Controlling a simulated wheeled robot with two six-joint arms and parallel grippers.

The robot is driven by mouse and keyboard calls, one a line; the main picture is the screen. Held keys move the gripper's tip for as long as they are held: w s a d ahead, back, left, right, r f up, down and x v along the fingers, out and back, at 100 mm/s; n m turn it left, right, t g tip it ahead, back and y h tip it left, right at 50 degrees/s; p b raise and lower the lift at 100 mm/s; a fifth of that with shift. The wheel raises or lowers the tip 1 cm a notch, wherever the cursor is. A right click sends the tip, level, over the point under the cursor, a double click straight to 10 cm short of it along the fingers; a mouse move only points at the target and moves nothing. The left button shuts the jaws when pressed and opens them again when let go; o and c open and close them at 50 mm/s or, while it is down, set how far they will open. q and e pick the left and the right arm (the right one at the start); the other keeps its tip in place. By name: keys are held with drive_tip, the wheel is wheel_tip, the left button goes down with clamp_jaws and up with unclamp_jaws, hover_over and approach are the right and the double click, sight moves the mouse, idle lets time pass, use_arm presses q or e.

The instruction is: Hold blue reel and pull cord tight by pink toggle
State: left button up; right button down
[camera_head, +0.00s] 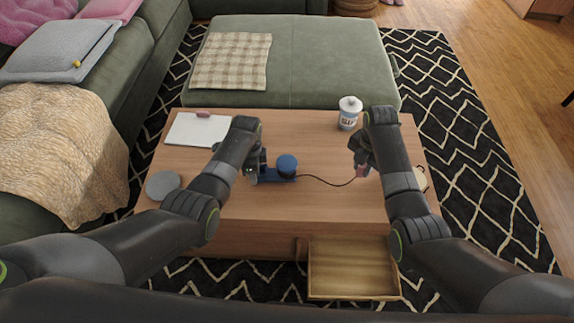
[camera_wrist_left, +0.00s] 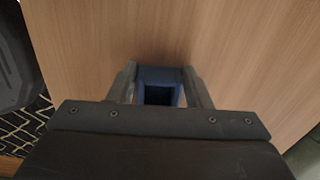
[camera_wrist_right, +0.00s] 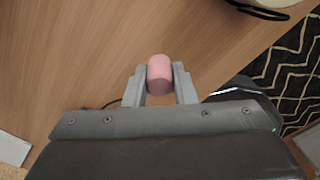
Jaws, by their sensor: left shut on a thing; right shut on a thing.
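The blue reel (camera_head: 287,166) stands on the wooden coffee table, with a blue base reaching left to my left gripper (camera_head: 253,173). My left gripper is shut on that blue part, which shows between its fingers in the left wrist view (camera_wrist_left: 158,88). A thin dark cord (camera_head: 328,181) runs from the reel to the right, sagging in a curve. The pink toggle (camera_head: 361,171) is at its right end. My right gripper (camera_head: 360,165) is shut on the toggle, which sits between its fingers in the right wrist view (camera_wrist_right: 159,73).
The table (camera_head: 290,209) also bears a white lidded canister (camera_head: 349,113), a white notebook (camera_head: 190,130), and a grey disc (camera_head: 163,185). An open drawer (camera_head: 352,270) juts from its front. A green ottoman (camera_head: 320,60) stands behind.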

drive_tip(key=shift+a, duration=0.1)
drive_tip(key=shift+w+a, duration=0.15)
drive_tip(key=shift+a, duration=2.25)
drive_tip(key=c, duration=1.1)
unclamp_jaws()
wheel_tip(320, 180, up, 12)
drive_tip(key=shift+r, duration=0.1)
